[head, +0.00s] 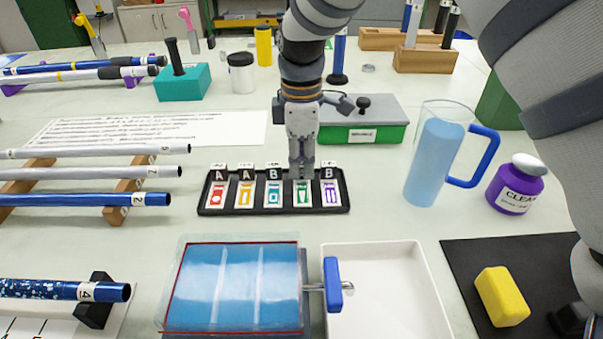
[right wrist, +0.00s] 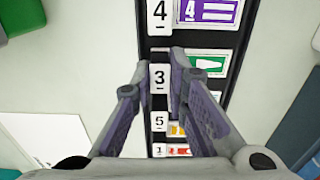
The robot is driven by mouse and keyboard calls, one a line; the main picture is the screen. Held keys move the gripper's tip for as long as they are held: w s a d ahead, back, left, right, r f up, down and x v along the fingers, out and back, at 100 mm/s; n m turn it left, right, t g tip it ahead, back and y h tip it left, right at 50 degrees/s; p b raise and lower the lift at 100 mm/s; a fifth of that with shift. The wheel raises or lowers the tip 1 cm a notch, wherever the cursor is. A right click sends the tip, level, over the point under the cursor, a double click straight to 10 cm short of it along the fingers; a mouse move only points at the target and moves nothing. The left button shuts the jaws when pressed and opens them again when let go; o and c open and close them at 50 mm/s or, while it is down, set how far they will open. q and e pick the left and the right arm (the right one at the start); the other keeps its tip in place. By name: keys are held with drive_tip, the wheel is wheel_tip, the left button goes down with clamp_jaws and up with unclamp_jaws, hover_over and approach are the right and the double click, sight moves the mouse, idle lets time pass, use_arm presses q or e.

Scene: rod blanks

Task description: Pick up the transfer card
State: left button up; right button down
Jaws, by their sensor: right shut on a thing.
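A black card rack (head: 270,208) on the table holds several cards in a row: red (head: 219,193), orange (head: 246,193), blue (head: 273,193), green (head: 302,194) and purple (head: 331,193). Lettered tabs stand behind them. I cannot read which one is the transfer card. My right gripper (head: 301,166) points down at the green card's tab and hides its letter. In the right wrist view, the right gripper (right wrist: 160,76) is shut on that tab, marked 3 on top; the green card (right wrist: 205,64) shows beside it. The card still sits in the rack. My left gripper is not in view.
A green-sided box with a grey lid (head: 362,120) stands just behind the rack. A blue-filled pitcher (head: 434,160) and a purple jar (head: 515,186) are to the right. A blue screen frame (head: 233,285) and white tray (head: 385,285) lie in front. Rods rest at left.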

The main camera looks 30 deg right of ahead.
sight(301, 164)
wheel_tip(301, 164, up, 4)
drive_tip(key=shift+f, duration=0.1)
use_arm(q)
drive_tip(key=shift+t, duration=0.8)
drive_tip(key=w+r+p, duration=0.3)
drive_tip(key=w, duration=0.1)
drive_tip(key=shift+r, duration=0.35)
use_arm(e)
drive_tip(key=s+a+r, duration=0.7)
drive_tip(key=s+r, duration=0.2)
drive_tip(key=s, duration=0.3)
drive_tip(key=shift+a, duration=0.2)
